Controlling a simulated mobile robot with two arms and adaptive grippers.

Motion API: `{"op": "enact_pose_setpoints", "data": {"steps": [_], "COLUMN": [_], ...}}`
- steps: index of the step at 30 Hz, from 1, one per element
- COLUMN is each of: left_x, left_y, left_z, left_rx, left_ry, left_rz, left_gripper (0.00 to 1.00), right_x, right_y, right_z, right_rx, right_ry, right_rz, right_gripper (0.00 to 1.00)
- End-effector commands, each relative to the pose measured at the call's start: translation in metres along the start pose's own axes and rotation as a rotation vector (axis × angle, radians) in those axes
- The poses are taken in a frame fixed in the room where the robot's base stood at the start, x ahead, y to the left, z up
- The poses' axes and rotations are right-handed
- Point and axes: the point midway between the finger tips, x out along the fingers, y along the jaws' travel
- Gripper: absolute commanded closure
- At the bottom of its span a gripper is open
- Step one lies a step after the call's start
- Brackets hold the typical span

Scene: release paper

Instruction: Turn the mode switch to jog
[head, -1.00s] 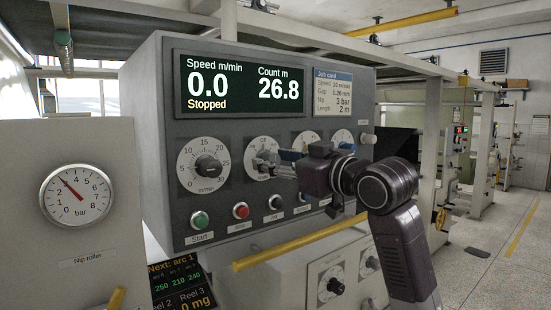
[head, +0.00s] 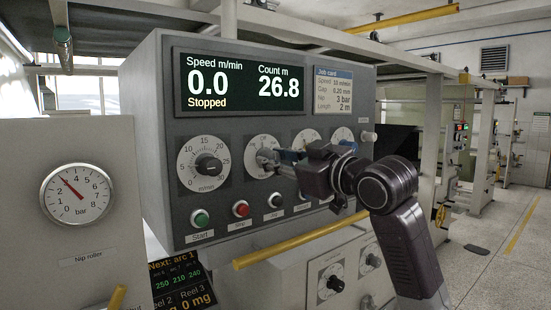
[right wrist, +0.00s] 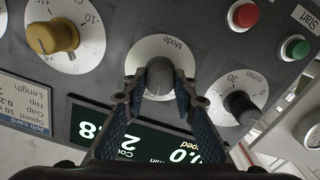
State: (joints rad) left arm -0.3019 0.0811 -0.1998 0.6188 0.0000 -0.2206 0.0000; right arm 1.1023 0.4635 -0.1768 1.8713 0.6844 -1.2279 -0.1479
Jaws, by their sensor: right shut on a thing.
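The mode switch is a grey knob on a round white dial; the knob (right wrist: 160,76) and the word "Mode" on the dial (right wrist: 181,50) show in the right wrist view, which sees the panel turned over. In the head view the mode dial (head: 256,143) is the second from the left, partly hidden by my right gripper (head: 276,158). In the right wrist view the right gripper's fingers (right wrist: 158,88) stand on either side of the mode knob, shut on it. The setting of its pointer is hard to read. My left gripper is not in view.
The speed dial (head: 208,164) sits left of the mode dial; further dials are at its right. Below are a green start button (head: 202,217) and a red button (head: 241,208). The display (head: 205,83) reads 0.0, Stopped. A yellow bar (head: 300,241) runs below the panel.

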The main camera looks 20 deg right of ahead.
Motion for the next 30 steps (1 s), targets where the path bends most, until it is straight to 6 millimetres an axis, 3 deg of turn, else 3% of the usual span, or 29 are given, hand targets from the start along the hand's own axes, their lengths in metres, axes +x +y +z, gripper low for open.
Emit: {"op": "enact_pose_setpoints", "data": {"steps": [18, 30], "left_x": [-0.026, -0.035], "left_y": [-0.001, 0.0], "left_z": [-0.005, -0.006], "left_rx": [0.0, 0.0], "left_ry": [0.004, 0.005], "left_rz": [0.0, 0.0], "left_gripper": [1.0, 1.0], "right_x": [0.0, 0.0], "right_y": [0.0, -0.002], "right_z": [-0.001, 0.001], "right_rx": [-0.495, -0.645], "right_ry": [-0.002, -0.001], "right_rz": [-0.001, -0.001], "right_gripper": [0.99, 0.99]}}
